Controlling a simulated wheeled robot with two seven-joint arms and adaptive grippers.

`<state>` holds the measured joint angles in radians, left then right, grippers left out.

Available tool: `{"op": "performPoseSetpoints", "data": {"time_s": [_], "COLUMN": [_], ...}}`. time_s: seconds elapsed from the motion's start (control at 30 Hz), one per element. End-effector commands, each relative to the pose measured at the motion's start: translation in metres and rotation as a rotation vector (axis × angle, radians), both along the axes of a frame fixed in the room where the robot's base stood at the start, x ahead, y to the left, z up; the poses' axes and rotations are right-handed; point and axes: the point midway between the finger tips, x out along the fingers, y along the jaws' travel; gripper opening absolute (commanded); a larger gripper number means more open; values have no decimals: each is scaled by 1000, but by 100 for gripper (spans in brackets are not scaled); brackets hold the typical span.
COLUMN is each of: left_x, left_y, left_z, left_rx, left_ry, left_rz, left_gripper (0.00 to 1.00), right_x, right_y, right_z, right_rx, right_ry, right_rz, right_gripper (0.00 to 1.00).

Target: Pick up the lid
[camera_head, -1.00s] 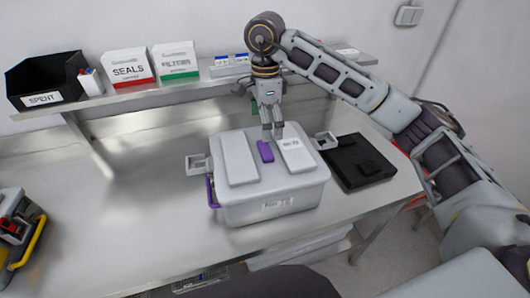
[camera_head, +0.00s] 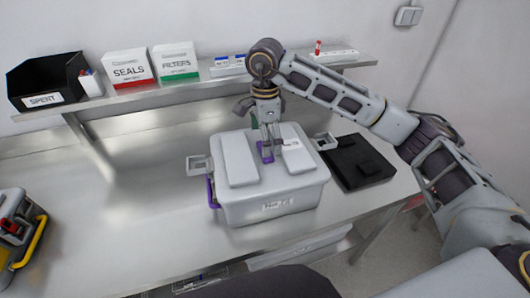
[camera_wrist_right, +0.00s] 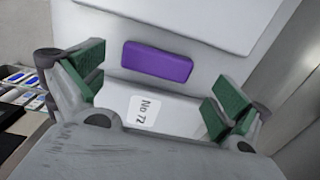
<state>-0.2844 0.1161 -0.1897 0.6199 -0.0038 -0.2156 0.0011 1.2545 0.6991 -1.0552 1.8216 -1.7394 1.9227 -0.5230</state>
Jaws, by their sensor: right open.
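The lid (camera_head: 259,185) is light grey with two raised panels and sits on a light grey box (camera_head: 275,208) on the metal bench. A purple handle (camera_head: 266,157) stands in the middle of the lid. It also shows in the right wrist view (camera_wrist_right: 157,62). My right gripper (camera_head: 268,150) is over the lid, pointing down, right at the handle. In the right wrist view its green-padded fingers (camera_wrist_right: 155,95) are spread wide, with the handle ahead between them and nothing held. Whether the fingertips touch the lid cannot be told. My left gripper is not in view.
A black flat case (camera_head: 355,163) lies right of the box. Latch brackets (camera_head: 196,165) stick out from the box's sides. A shelf (camera_head: 150,96) behind holds a black bin (camera_head: 45,80) and cartons. A yellow-grey tool case (camera_head: 18,230) stands at far left. Bench left of the box is clear.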

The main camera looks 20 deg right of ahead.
Motion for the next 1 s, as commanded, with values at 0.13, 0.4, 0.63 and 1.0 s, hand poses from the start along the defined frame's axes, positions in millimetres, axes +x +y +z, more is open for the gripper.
{"op": "performPoseSetpoints", "data": {"time_s": [0.13,0.4,0.63,1.0], "left_x": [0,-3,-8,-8], "left_y": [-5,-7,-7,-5], "left_z": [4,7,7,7], "left_rx": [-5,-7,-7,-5], "left_ry": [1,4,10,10], "left_rz": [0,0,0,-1], "left_gripper": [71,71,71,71], "right_x": [-3,-4,-4,-4], "right_y": [1,2,2,2], "right_z": [-14,-38,-41,-41], "right_rx": [-1,0,0,0], "right_ry": [2,1,0,0], "right_rz": [0,-1,0,0], "right_gripper": [100,100,100,91]}}
